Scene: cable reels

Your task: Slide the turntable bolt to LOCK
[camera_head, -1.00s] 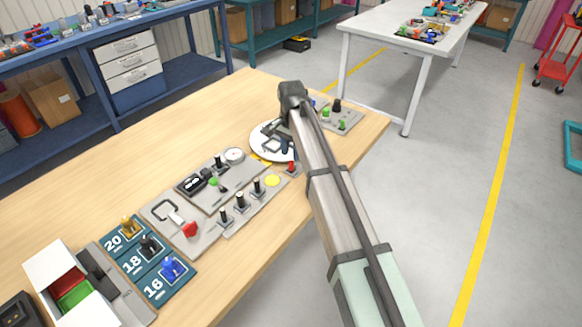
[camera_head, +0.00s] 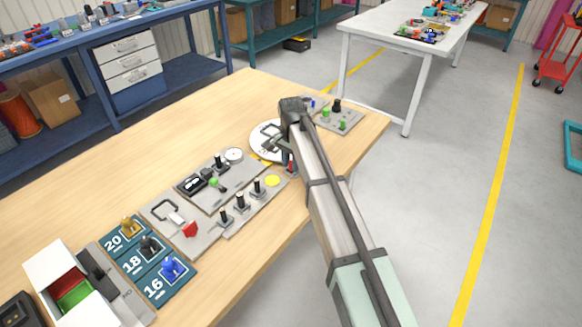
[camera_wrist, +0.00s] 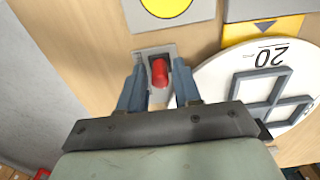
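The bolt's red knob (camera_wrist: 160,73) sits on a small grey plate (camera_wrist: 142,55) beside the turntable in the wrist view. The white turntable disc (camera_wrist: 215,75) carries grey square frames and the number 20. My gripper (camera_wrist: 160,92) points down with its two blue-grey fingers apart, one on each side of the red knob. Gaps show between the knob and both fingers. In the head view the red knob (camera_head: 291,168) shows just below my gripper, and the arm covers part of the turntable (camera_head: 262,134). I cannot read any LOCK mark.
A grey panel with black levers and a yellow disc (camera_head: 272,181) lies left of the bolt. A board with green and black parts (camera_head: 340,120) lies beyond the turntable. The wooden table's (camera_head: 130,150) right edge is close to the bolt; its far left part is clear.

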